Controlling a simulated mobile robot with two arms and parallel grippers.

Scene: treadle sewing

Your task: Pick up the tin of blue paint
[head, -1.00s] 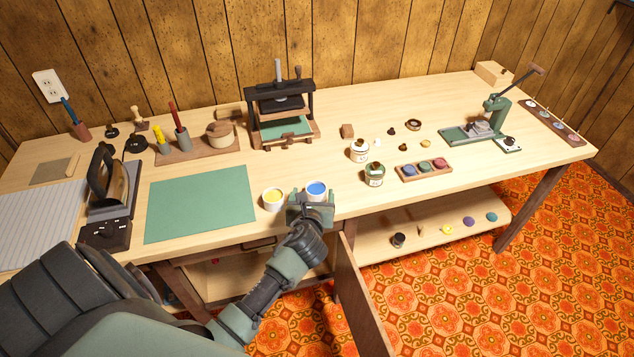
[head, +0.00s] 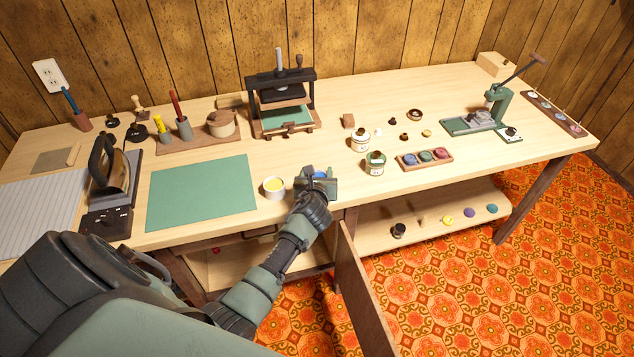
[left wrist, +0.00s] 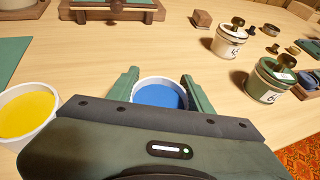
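The tin of blue paint (left wrist: 160,94) is a white round tin with blue inside. In the left wrist view it sits between the two green fingers of my left gripper (left wrist: 162,88), one finger on each side. A narrow gap seems to show beside the right finger; contact is hard to tell. In the head view only a bit of the blue tin (head: 320,175) shows behind my left gripper (head: 318,182). The tin appears to stand on the table. My right gripper is not in view.
A tin of yellow paint (head: 274,188) stands just left of my left gripper. A white-labelled jar (head: 361,142) and a green jar (head: 375,163) stand to the right. A green mat (head: 201,197) lies left. A press (head: 284,100) stands behind.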

